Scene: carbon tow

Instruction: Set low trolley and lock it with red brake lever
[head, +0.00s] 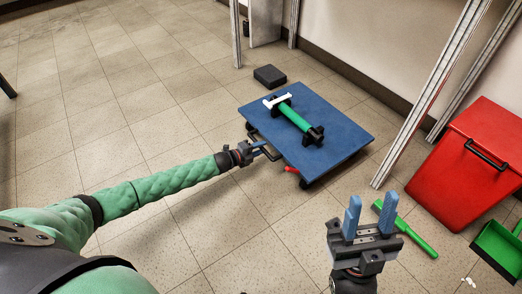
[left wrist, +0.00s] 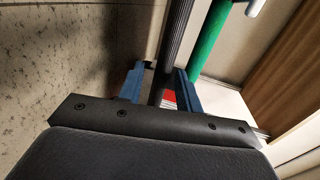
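The low trolley (head: 345,140) has a flat blue deck and stands on the tiled floor. A red brake lever (head: 291,170) sticks out at its near lower edge; a red patch (left wrist: 170,97) shows low in the left wrist view. My left gripper (head: 262,151) is at the trolley's left edge, just left of the lever. In the left wrist view its blue fingers stand either side of a dark ribbed bar (left wrist: 175,45), with a gap seen on the left side. My right gripper (head: 371,218) is open and empty, its two blue fingers pointing up.
A green roll (head: 295,116) in dark supports, with a white piece, lies on the deck. A black block (head: 269,76) is behind. A red bin (head: 468,160), green bar (head: 410,232), green dustpan (head: 498,246) and metal posts are right. The left floor is clear.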

